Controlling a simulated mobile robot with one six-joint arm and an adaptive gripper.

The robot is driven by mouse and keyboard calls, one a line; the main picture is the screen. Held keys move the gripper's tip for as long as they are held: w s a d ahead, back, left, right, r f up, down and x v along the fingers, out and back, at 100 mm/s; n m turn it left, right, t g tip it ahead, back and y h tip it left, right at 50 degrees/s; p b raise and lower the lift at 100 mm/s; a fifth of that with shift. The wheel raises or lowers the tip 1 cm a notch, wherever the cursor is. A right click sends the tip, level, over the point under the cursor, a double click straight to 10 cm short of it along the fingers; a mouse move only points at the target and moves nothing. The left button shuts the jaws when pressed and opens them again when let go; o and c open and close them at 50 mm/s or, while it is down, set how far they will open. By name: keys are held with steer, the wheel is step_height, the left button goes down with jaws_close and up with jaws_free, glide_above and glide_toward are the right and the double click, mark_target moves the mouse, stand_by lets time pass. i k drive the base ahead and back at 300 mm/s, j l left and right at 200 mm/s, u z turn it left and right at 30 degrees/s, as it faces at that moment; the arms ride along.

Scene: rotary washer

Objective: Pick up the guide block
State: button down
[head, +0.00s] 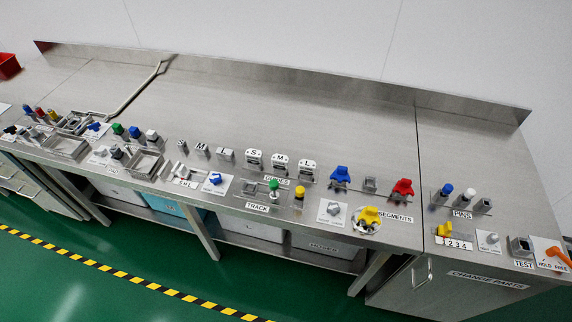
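Which one is meant by the guide block, I cannot tell. My gripper is not in view.
The steel bench (300,115) is clear behind the row. In front are the TRACK station (257,207) and a blue knob (215,178). Blue (340,175) and red (402,187) parts stand to the right.

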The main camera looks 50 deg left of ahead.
mark_target(307, 167)
steer(key=u, duration=1.75)
